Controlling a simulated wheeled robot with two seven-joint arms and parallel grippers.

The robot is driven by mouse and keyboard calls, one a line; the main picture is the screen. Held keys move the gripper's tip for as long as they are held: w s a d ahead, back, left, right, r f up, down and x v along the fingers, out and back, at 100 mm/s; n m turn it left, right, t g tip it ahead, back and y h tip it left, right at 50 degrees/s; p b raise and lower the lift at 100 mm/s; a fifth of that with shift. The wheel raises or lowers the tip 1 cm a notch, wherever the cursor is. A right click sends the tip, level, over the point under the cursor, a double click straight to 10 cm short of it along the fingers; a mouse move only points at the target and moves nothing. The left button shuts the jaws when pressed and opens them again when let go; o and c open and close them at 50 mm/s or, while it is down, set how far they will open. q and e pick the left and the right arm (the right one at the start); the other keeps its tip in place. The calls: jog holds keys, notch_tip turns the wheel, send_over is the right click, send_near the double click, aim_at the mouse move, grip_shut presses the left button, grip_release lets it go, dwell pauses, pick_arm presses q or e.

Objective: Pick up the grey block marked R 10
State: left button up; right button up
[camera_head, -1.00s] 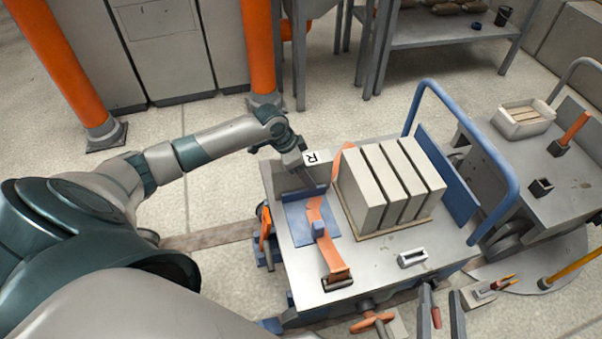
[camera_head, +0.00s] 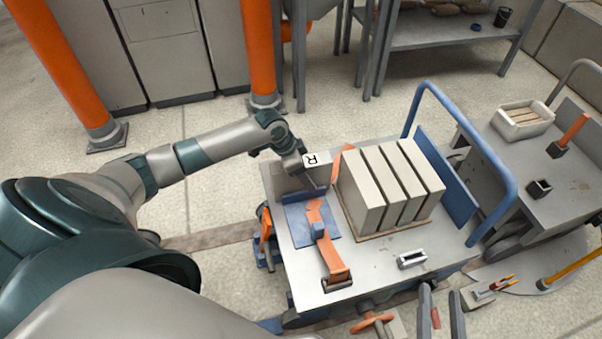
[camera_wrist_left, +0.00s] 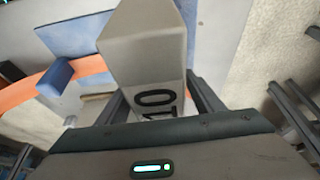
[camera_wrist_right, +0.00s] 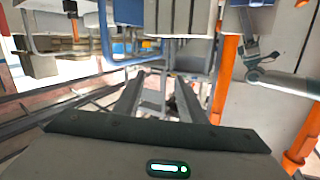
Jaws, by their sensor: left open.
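The grey block (camera_wrist_left: 148,50) is between the fingers of my left gripper (camera_wrist_left: 157,98) in the left wrist view, with a black "10" on its face towards the palm. In the head view the same block (camera_head: 318,160) shows a white label with an R, at the cart's far left corner. My left gripper (camera_head: 316,178) is open around it; its fingers partly hide behind the block and hand, and contact is unclear. My right gripper (camera_head: 441,312) is open and empty, low at the front; its parted fingers also show in the right wrist view (camera_wrist_right: 158,95).
The block stands by a blue plate (camera_head: 329,235) with an orange clamp (camera_head: 328,245). Several grey slabs (camera_head: 363,202) stand close on its right on the cart top (camera_head: 385,263). A blue rail (camera_head: 497,160) bounds the cart's right side. Orange posts (camera_head: 262,55) stand behind.

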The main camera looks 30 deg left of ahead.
aim_at(311, 159)
pick_arm(q)
grip_shut()
jog(key=shift+r, duration=0.1)
pick_arm(e)
jog(key=shift+f, duration=0.1)
